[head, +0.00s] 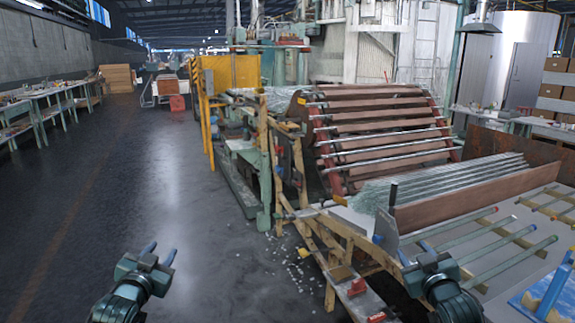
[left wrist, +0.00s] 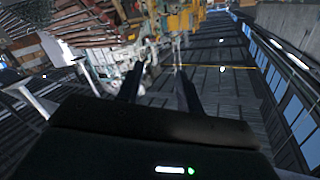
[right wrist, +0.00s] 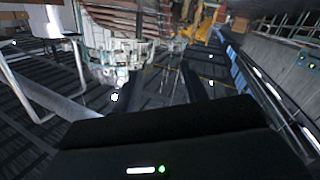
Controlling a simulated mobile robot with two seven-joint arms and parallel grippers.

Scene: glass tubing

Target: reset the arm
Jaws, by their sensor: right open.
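My left gripper (head: 160,251) is at the lower left of the head view, above the dark floor, with its blue-tipped fingers apart. In the left wrist view its two dark fingers (left wrist: 160,82) stand apart with nothing between them. My right gripper (head: 414,251) is at the lower right, in front of the table with the glass tubes in the head view. In the right wrist view its fingers (right wrist: 166,80) are also apart and empty. I cannot tell from the head view how far the right gripper is from the table edge.
A sloped table (head: 472,239) with several glass tubes (head: 491,258) is at the right. A wooden frame (head: 330,298) with red clamps stands left of it. A roller machine (head: 385,125) stands behind. Glass shards (head: 303,253) lie on the floor. The left aisle (head: 110,180) is clear.

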